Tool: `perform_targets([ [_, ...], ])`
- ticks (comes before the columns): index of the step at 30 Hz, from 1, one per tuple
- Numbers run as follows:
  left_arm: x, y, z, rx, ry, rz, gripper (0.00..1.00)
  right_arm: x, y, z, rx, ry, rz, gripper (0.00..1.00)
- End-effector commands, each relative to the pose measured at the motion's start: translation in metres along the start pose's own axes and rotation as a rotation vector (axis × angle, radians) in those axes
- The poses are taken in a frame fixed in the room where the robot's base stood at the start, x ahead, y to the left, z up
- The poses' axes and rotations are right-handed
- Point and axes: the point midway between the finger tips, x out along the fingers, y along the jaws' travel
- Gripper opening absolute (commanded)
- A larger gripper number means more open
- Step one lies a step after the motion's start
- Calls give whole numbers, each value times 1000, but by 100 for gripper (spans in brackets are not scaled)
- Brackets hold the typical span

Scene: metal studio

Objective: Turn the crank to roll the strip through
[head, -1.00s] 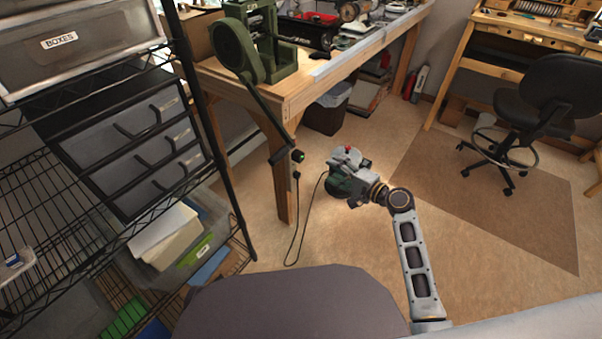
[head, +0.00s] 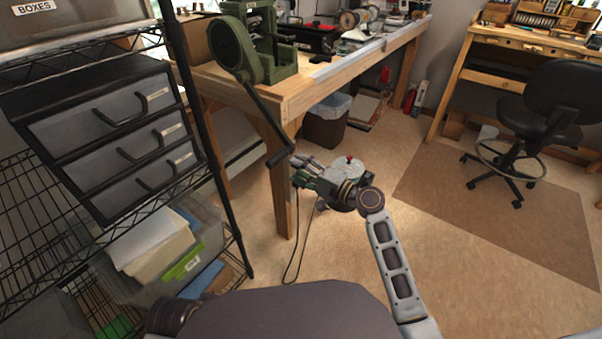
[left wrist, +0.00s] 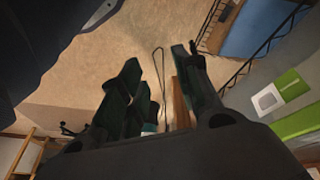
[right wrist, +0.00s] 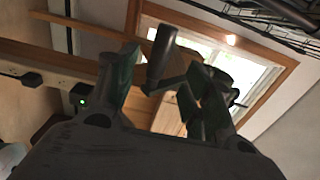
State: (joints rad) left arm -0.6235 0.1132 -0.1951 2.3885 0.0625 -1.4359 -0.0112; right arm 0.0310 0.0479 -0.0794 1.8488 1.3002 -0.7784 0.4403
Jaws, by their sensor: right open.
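The green rolling mill (head: 232,50) stands on the corner of the wooden bench. Its long crank arm (head: 265,112) slants down past the bench edge to a dark cylindrical handle (head: 280,157). My right gripper (head: 299,172) is open, just below and right of the handle. In the right wrist view the handle (right wrist: 161,50) shows in the gap between the open fingers (right wrist: 160,72), and nothing is gripped. My left gripper (left wrist: 156,62) is open and empty, low over the floor, in its wrist view only. I cannot make out the strip.
A wire shelf with grey drawers (head: 115,145) and a clear bin (head: 165,250) stands at left. The bench leg (head: 284,205) and a hanging cord (head: 297,245) are near my right gripper. A black chair (head: 545,110) is at right; open floor lies between.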

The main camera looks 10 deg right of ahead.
Motion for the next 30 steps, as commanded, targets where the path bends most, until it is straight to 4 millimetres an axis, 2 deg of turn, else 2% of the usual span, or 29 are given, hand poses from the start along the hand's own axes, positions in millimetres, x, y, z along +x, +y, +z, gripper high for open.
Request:
perform_targets([
  [14, -1, 0, 0, 0, 1, 0, 33, 5, 0, 0, 0, 0, 0, 50],
  [20, -1, 0, -1, 0, 3, 1, 33, 23, -1, 0, 1, 0, -2, 50],
  [30, -8, 2, -4, 1, 21, 5, 33, 67, 0, 0, 1, 0, -1, 50],
])
